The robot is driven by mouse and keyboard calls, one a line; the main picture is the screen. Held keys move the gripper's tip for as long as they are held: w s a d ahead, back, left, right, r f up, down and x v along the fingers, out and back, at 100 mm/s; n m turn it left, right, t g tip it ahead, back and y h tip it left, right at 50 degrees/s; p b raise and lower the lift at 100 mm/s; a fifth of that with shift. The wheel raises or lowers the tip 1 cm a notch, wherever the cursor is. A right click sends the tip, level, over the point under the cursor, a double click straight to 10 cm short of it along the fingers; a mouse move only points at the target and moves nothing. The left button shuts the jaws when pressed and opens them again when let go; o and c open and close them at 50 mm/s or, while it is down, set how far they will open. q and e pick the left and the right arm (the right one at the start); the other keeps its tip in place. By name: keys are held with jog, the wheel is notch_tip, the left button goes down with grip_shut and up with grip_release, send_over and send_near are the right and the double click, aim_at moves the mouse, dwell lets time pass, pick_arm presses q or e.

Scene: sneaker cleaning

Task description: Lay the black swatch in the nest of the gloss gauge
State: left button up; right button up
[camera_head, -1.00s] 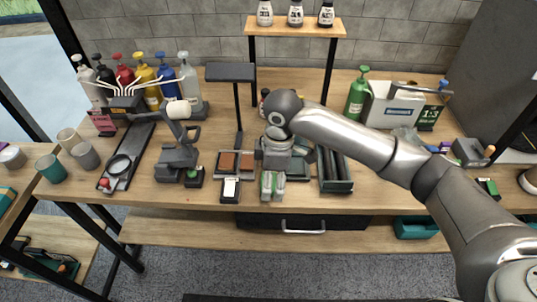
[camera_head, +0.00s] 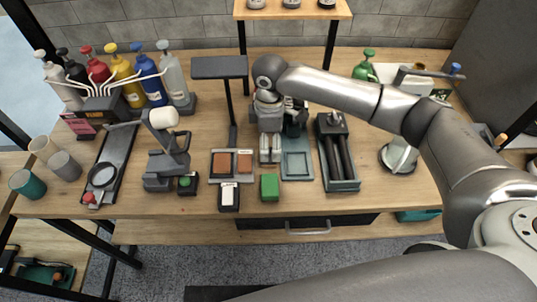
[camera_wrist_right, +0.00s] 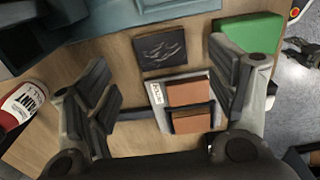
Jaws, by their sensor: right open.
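In the right wrist view the black swatch (camera_wrist_right: 160,50), a dark square with pale marks, lies flat on the wooden bench. It lies between a teal tray and a tray of two brown swatches. In the head view my right gripper hides it. My right gripper (camera_head: 270,155) points down over that spot; the wrist view shows its fingers (camera_wrist_right: 160,58) open on either side of the swatch, with nothing held. I cannot tell for certain which device is the gloss gauge; a small black-and-white device (camera_head: 229,197) stands at the front edge. My left gripper is not seen.
The brown swatch tray (camera_head: 213,171) is close left of my gripper, below a black lamp stand (camera_head: 220,68). The teal tray (camera_head: 297,177) and a dark rack (camera_head: 340,166) are close right. A green block (camera_head: 269,187) sits in front. Pump bottles (camera_head: 125,85) stand back left.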

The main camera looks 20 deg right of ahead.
aim_at(270, 164)
jog(key=shift+f, duration=0.3)
notch_tip(270, 164, down, 5)
jog(key=shift+a+r+p, duration=0.1)
jog(key=shift+a+p, duration=0.05)
jog(key=shift+p, duration=0.55)
jog(key=shift+c, duration=0.7)
jog(key=c, duration=0.5)
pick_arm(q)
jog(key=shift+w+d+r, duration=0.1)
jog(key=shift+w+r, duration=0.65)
pick_arm(e)
jog(key=c, duration=0.3)
